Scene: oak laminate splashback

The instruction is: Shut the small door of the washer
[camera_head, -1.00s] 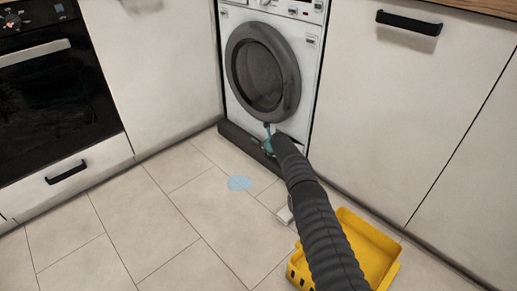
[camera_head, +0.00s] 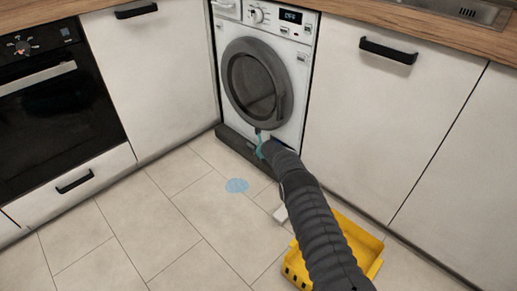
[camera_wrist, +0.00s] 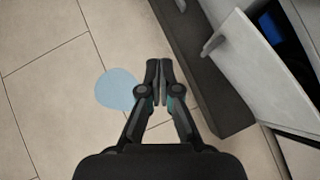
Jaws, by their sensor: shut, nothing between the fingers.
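The white washer (camera_head: 229,30) stands between cabinets in the head view. Its round grey-rimmed door (camera_head: 230,90) looks closed. In the wrist view, a pale panel (camera_wrist: 252,75) with a small projecting tab lies at the right, beside a dark opening with something blue (camera_wrist: 290,40) inside. This looks like the small door standing open at the washer's lower front. My gripper (camera_head: 259,133) is low in front of the washer, below the round door, and hides part of that area. In the wrist view my gripper (camera_wrist: 159,66) is shut and empty, left of the panel and apart from it.
A dark plinth (camera_head: 238,148) runs under the washer. A light blue patch (camera_head: 237,185) lies on the tiled floor. Floor to the left is clear.

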